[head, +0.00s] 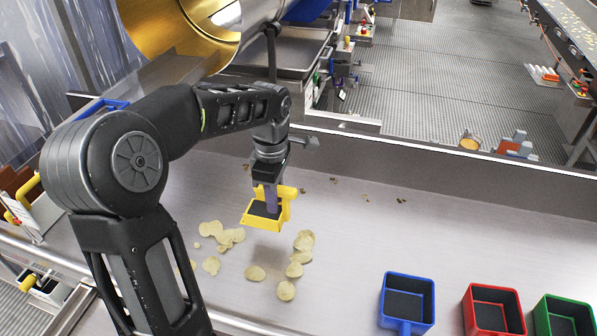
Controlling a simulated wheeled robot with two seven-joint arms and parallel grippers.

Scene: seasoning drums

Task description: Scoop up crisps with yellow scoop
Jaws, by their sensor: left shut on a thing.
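A yellow scoop (261,219) with a dark inside is in the middle of the head view. My left gripper (266,188) is shut on it from above. The scoop is over the metal table, right by the crisps; I cannot tell whether it touches the surface. Pale yellow crisps lie in two loose groups: one to the left (226,236) and one to the right (300,250) below the scoop. A single crisp (255,273) lies between them. The scoop looks empty, though its inside shows only partly. My right gripper does not show.
Blue (407,299), red (493,312) and green (563,318) scoops stand at the front right. Small dark bits (401,200) lie farther back on the table. A golden-lined drum (180,30) is at the upper left. The table's middle right is clear.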

